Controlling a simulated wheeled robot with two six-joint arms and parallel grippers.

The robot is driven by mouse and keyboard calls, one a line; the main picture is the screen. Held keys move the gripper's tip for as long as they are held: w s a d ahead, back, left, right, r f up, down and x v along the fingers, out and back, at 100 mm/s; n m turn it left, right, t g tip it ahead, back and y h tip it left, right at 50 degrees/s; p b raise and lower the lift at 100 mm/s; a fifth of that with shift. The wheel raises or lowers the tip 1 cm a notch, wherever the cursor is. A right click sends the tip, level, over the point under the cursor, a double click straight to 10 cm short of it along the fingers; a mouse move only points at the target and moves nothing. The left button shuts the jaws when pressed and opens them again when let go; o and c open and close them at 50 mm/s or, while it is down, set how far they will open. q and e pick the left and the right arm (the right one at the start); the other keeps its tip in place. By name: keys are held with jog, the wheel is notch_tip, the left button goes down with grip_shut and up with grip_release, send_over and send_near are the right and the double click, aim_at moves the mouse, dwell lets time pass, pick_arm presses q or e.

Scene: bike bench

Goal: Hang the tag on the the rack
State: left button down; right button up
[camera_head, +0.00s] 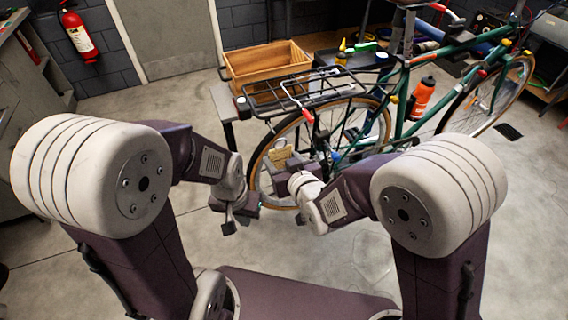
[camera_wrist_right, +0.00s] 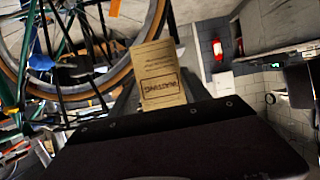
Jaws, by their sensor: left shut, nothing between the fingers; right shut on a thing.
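The tag (camera_wrist_right: 158,72) is a tan card with printed lines and a boxed stamp. My right gripper (camera_head: 287,166) is shut on it; in the right wrist view the card stands up beyond the dark gripper body. In the head view the tag (camera_head: 280,154) shows small in front of the bike's rear wheel, below the rack and apart from it. The rack (camera_head: 262,96) is a black wire carrier over the rear wheel. My left gripper (camera_head: 229,226) is shut and empty, low over the floor to the left. Its fingertips are small in view.
A green bicycle (camera_head: 400,105) stands behind my grippers. A wooden crate (camera_head: 250,72) sits behind the rack. A white lever with a red tip (camera_head: 308,116) hangs at the rack's side. An orange bottle (camera_head: 422,98) is on the frame. The floor in front is clear.

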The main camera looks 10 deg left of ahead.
jog(key=r+x, duration=0.1)
jog(key=x, duration=0.5)
jog(key=shift+w+a, duration=0.3)
jog(key=shift+w, duration=0.25)
dwell(0.5)
jog(key=o, duration=1.4)
jog(key=shift+r, duration=0.1)
jog(key=v, duration=0.9)
jog(key=shift+s, duration=0.1)
